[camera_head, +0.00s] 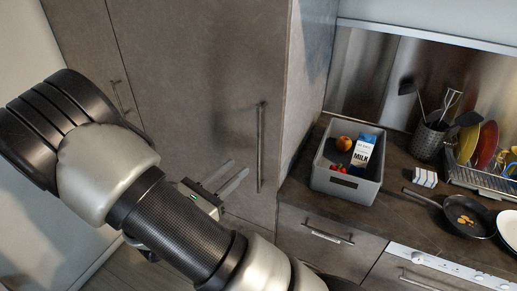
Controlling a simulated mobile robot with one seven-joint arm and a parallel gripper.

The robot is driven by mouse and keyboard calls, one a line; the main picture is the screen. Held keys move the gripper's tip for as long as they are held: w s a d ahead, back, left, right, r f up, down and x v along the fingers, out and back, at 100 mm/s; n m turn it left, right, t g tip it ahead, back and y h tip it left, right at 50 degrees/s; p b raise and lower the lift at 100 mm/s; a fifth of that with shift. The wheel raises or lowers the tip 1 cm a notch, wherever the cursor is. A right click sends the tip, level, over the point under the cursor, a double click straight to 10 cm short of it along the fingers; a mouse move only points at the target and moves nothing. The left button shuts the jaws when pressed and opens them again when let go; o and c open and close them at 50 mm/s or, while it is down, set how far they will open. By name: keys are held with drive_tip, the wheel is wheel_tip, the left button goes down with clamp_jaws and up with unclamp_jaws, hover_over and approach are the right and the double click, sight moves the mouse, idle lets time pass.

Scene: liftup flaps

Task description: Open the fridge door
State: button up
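A tall grey-brown door (205,70) fills the middle of the view and looks like the fridge door. It is shut. Its long vertical metal handle (260,147) runs along the door's right side. My gripper (240,168) is in front of the lower part of this door, to the left of the handle's lower end. Its two fingers point up and right, with a gap between them and nothing held. The fingers appear apart from the handle. My arm hides part of the door's lower left.
A narrower tall door with its own handle (121,96) stands at the left. At the right, the worktop (400,181) carries a grey crate (345,187) with food and a milk carton, a pan (464,213), a utensil holder (429,142) and a dish rack. Drawers (325,236) sit below.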

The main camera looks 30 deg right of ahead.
drive_tip(key=x, duration=1.1)
drive_tip(key=shift+d+p, duration=0.25)
drive_tip(key=shift+p, duration=0.2)
clamp_jaws()
